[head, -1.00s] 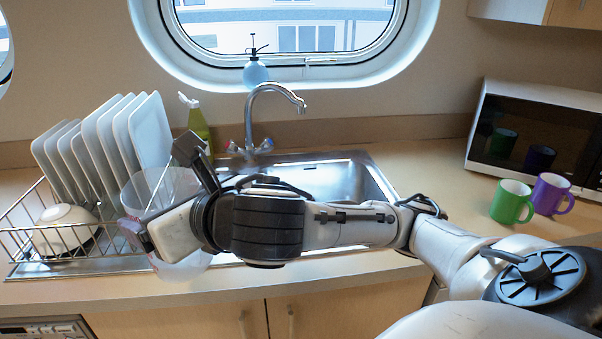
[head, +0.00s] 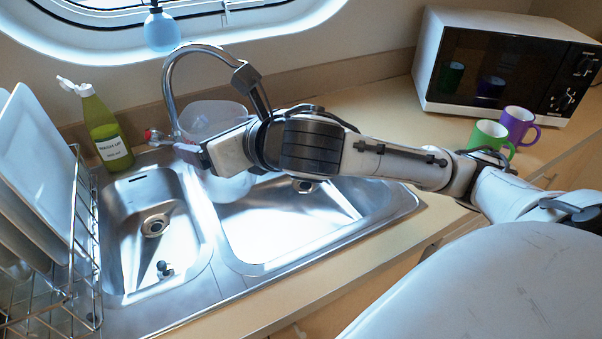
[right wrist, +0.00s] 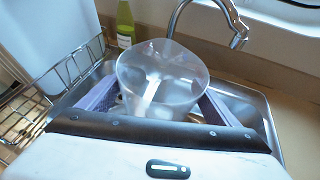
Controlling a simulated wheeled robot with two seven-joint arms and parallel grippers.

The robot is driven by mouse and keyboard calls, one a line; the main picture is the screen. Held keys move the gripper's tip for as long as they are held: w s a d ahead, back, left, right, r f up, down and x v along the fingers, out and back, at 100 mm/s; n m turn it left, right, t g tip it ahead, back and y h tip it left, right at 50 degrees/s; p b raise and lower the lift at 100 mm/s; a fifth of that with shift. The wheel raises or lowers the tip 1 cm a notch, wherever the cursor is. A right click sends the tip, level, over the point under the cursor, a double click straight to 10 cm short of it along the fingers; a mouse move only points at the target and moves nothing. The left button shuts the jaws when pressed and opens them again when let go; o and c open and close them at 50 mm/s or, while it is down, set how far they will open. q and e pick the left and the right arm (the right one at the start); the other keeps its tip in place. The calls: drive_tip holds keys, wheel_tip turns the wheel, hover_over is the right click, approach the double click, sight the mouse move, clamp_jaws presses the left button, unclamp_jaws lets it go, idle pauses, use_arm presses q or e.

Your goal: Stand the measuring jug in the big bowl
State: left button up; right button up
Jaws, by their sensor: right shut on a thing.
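The measuring jug (head: 215,115) is a clear, faintly frosted plastic vessel. My right gripper (head: 218,122) is shut on it, with a finger on either side, and it looks roughly upright. The jug also fills the middle of the right wrist view (right wrist: 160,80), between the purple-grey finger pads. In the head view it appears over the back left of the big bowl (head: 290,225), the larger right-hand basin of the steel sink. My gripper hides part of the jug, and its height above the bowl is hard to tell. My left gripper is not in view.
The tap (head: 170,85) arches close behind the jug. The small bowl (head: 150,225) lies left, with a green washing-up bottle (head: 105,130) behind it. A dish rack (head: 75,240) with plates stands far left. Green (head: 488,138) and purple (head: 520,122) mugs stand by the microwave (head: 500,75).

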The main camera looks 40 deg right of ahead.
drive_tip(key=w+d+f+n+y+b, duration=0.2)
drive_tip(key=w+d+f, duration=0.2)
drive_tip(key=d+f, duration=0.8)
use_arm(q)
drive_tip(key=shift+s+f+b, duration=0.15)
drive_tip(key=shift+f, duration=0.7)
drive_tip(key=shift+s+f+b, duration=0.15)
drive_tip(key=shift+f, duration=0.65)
use_arm(e)
wheel_tip(320, 180, down, 10)
drive_tip(key=shift+w+d+f, duration=0.15)
drive_tip(key=shift+d, duration=0.2)
drive_tip(key=shift+f, duration=0.1)
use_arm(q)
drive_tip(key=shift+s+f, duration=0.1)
use_arm(e)
drive_tip(key=o, duration=1.1)
drive_tip(key=shift+f, duration=0.1)
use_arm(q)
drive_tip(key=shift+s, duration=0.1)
use_arm(e)
drive_tip(key=shift+v, duration=3.85)
